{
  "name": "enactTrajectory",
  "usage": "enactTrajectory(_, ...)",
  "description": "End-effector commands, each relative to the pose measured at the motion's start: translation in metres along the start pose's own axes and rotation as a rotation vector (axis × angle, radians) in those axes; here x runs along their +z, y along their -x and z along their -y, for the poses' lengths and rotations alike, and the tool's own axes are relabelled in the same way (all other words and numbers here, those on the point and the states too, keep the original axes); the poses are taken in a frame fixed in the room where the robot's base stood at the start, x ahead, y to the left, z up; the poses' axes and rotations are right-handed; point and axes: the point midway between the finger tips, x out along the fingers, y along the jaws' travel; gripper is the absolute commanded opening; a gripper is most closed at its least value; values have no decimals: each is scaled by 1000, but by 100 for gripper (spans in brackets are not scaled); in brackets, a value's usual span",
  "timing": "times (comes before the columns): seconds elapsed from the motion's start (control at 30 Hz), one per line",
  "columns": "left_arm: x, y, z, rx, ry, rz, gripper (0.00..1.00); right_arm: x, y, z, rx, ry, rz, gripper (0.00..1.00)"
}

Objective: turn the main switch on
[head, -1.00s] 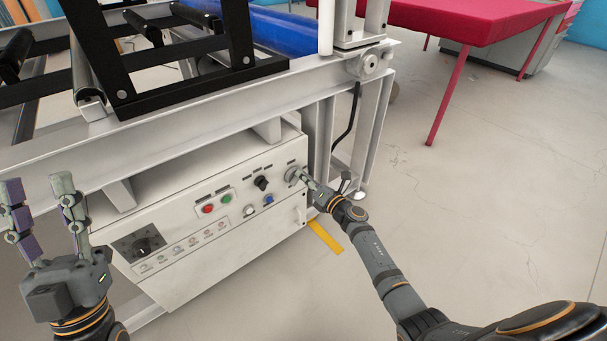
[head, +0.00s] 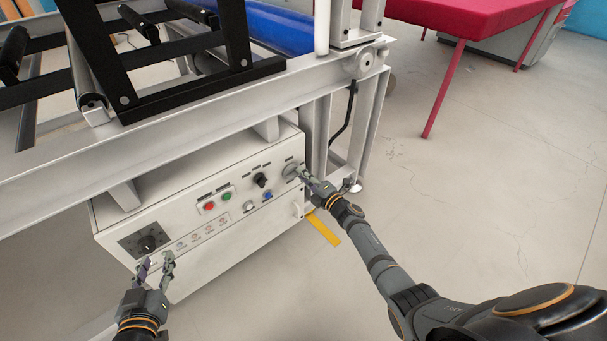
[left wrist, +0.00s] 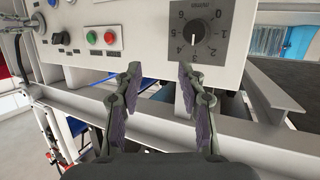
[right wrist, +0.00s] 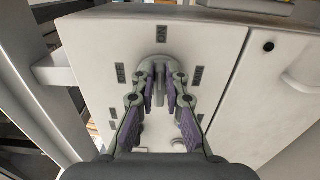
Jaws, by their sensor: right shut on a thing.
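The main switch (head: 289,170) is a round grey rotary knob at the right end of the white control panel. In the right wrist view, the switch (right wrist: 160,66) sits among small labels, one reading ON at the top. My right gripper (head: 300,173) is shut on the switch's handle, and its fingers (right wrist: 160,92) hide most of that handle. My left gripper (head: 155,264) is open and empty, low in front of the panel's left end near a black numbered dial (head: 147,243). In the left wrist view its fingers (left wrist: 157,78) stand apart below the dial (left wrist: 193,32).
The panel also has a red button (head: 209,206), a green button (head: 227,197), a black selector (head: 260,180) and a blue button (head: 268,196). A grey machine frame (head: 200,95) overhangs the panel. Open floor (head: 450,200) lies to the right, with a red table (head: 460,18) behind.

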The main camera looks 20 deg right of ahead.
Motion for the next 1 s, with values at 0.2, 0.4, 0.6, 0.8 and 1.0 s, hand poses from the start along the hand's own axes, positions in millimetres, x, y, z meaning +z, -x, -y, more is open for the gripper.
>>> enactTrajectory(0.2, 15, 2, 0, 2, 5, 58, 40, 0, 0, 1, -1, -34, 0, 0)
enactTrajectory(0.4, 17, 2, -1, 2, 5, 66, 40, 0, 0, 2, -1, -39, 1, 0)
enactTrajectory(0.6, 17, 2, -1, 2, 5, 65, 40, 0, 0, 2, -1, -39, 1, 0)
enactTrajectory(0.8, 17, 3, -1, 2, 5, 64, 40, 0, 0, 2, -1, -38, 0, 35)
enactTrajectory(1.0, 17, 3, -1, 2, 5, 64, 40, 0, 0, 1, 0, -37, 0, 35)
